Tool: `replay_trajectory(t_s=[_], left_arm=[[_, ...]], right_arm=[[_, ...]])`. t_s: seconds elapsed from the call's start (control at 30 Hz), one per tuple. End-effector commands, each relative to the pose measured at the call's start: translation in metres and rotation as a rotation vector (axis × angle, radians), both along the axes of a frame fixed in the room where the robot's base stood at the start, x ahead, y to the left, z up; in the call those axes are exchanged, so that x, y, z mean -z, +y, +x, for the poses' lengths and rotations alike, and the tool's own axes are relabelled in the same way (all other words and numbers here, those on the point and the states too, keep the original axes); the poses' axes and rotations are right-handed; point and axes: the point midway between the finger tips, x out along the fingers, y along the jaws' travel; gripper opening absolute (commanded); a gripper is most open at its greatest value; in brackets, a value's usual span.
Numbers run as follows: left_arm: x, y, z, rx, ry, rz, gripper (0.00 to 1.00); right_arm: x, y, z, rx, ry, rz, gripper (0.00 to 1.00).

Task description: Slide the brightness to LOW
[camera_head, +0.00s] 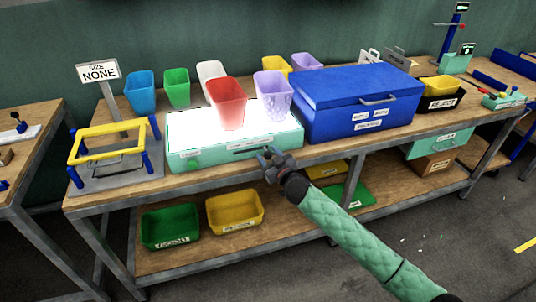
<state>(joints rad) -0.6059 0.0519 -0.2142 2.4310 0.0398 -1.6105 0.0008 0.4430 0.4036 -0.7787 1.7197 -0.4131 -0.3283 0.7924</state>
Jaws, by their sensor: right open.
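A mint-green light box (185,157) with a bright white glowing top stands on the workbench. Its front face has a dark slot (246,150), which looks like the brightness slider, and small white labels too small to read. The slider's knob and its position cannot be made out. My right gripper (267,154) is open, just in front of the right part of the box's front face, near the right end of the slot. Whether it touches the box cannot be told. My left gripper is not in view.
A red cup (227,105) and a purple cup (273,96) stand at the glowing top. A blue lidded box (350,100) is close on the right. A yellow-and-blue frame (108,140) stands left. Green (170,228) and yellow (234,211) bins sit on the lower shelf.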

Motion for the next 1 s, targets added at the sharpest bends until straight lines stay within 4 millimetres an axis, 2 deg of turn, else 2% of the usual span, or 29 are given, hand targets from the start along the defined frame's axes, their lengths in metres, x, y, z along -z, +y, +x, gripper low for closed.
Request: replay_trajectory(t_s=[0.3, 0.37, 0.57, 0.77, 1.0], left_arm=[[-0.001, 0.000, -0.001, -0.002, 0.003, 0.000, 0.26], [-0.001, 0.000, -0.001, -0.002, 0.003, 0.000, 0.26], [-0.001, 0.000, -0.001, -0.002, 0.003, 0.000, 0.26], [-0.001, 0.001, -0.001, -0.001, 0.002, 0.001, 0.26], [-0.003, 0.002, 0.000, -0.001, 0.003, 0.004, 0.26]], right_arm=[[0.000, 0.002, 0.003, 0.000, 0.000, 0.000, 0.48], [0.000, 0.002, 0.003, 0.000, 0.000, 0.000, 0.38], [0.000, 0.002, 0.003, 0.000, 0.000, 0.000, 0.00], [0.000, 0.005, 0.001, -0.001, 0.001, 0.002, 0.00], [0.000, 0.037, -0.009, -0.001, 0.002, 0.005, 0.00]])
